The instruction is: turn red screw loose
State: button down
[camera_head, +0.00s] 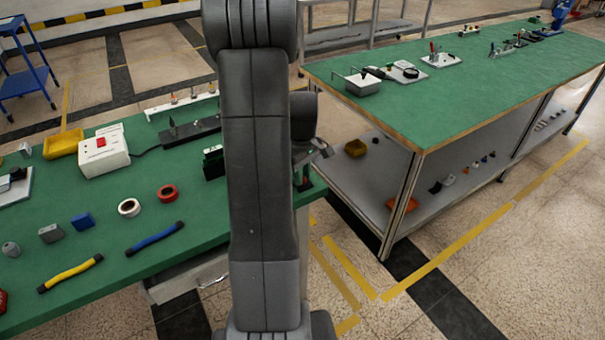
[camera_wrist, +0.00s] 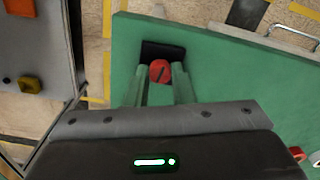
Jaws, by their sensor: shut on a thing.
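The red screw (camera_wrist: 160,71) shows in the wrist view as a round red head with a dark slot across it. It sits by a black block (camera_wrist: 163,50) near the corner of the green table. My gripper (camera_wrist: 162,80) reaches to it with two greenish fingers, one on each side, and is shut on the red screw. In the head view my arm hides most of this spot; a small bit of red (camera_head: 305,182) shows at the table edge beside my arm.
The green table (camera_head: 190,230) also holds a yellow tool (camera_head: 70,273), a blue tool (camera_head: 154,239), tape rolls (camera_head: 129,208) and a white box with a red switch (camera_head: 103,152). A second green bench (camera_head: 470,100) stands to the right, with floor between.

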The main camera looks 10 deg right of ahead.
jog(key=shift+w, duration=0.1)
jog(key=c, duration=1.3)
grip_release()
jog(key=shift+o, duration=0.2)
jog(key=shift+r, duration=0.1)
notch_tip(320, 180, up, 14)
jog(key=shift+f+p, duration=0.2)
jog(key=shift+p, duration=0.15)
jog(key=shift+f, duration=0.1)
notch_tip(320, 180, down, 14)
jog(key=shift+r+b, duration=0.1)
jog(key=shift+b, duration=0.25)
jog(key=shift+r, duration=0.1)
